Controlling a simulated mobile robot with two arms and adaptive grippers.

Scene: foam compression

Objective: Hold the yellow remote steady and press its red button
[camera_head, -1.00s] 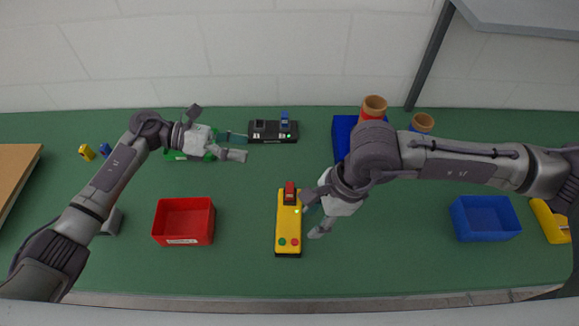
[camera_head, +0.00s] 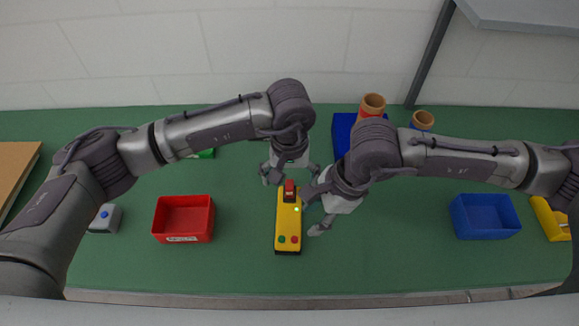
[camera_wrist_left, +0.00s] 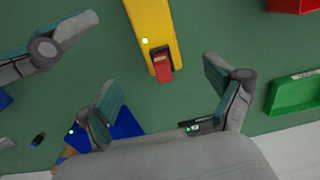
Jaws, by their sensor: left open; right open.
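The yellow remote (camera_head: 287,220) lies lengthwise on the green table. A red button (camera_head: 294,239) and a green button (camera_head: 281,239) sit side by side near its front end. A red block-like part (camera_head: 289,190) and a lit green dot are at its far end. My left gripper (camera_head: 289,179) is open and empty just beyond that far end. In the left wrist view the remote (camera_wrist_left: 151,22) shows its red part ahead of the open fingers; its button end is out of frame. My right gripper (camera_head: 311,215) is open at the remote's right side; contact is unclear.
A red bin (camera_head: 183,239) stands left of the remote, a blue bin (camera_head: 486,232) to the right. A blue box (camera_head: 342,135) and brown-rimmed cups are behind my right arm. A grey box with a blue button (camera_head: 105,217) is far left. Table in front is clear.

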